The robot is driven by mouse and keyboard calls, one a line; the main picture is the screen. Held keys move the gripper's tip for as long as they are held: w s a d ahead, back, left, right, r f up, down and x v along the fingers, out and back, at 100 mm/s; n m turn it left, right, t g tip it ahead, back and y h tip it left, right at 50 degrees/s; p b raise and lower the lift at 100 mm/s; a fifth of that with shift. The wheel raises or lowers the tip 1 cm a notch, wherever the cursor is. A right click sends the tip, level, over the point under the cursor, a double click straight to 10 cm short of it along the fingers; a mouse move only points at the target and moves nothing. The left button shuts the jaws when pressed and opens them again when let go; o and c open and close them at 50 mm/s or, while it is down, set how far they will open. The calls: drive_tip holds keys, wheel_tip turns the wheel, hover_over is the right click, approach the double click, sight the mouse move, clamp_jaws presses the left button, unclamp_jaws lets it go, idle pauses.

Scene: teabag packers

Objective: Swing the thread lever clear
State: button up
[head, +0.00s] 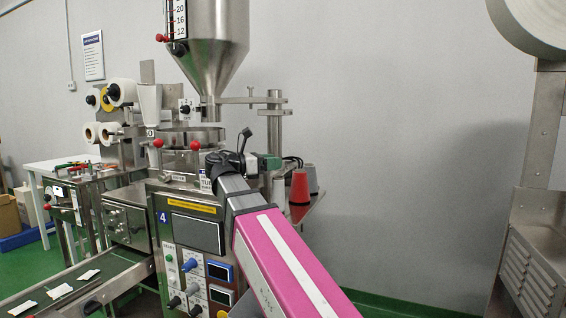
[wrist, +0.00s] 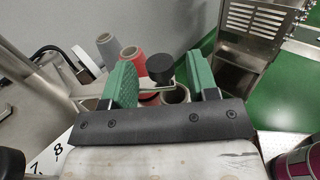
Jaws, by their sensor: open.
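In the head view my gripper (head: 268,162) is beside the machine, left of the thread cones, with one green finger showing. A black knob (head: 247,132) stands just above it there. The rod's pivot is hidden.
A red cone (head: 299,188) and grey cone (head: 312,180) stand on a side shelf just behind my gripper. The machine's hopper (head: 208,40) and steel post (head: 274,125) rise close by. Open room lies right of the shelf, before the wall.

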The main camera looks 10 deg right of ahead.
drive_tip(key=shift+w+d, duration=0.15)
drive_tip(key=shift+d, duration=0.8)
drive_tip(key=shift+w+d, duration=0.15)
drive_tip(key=shift+d, duration=0.8)
clamp_jaws()
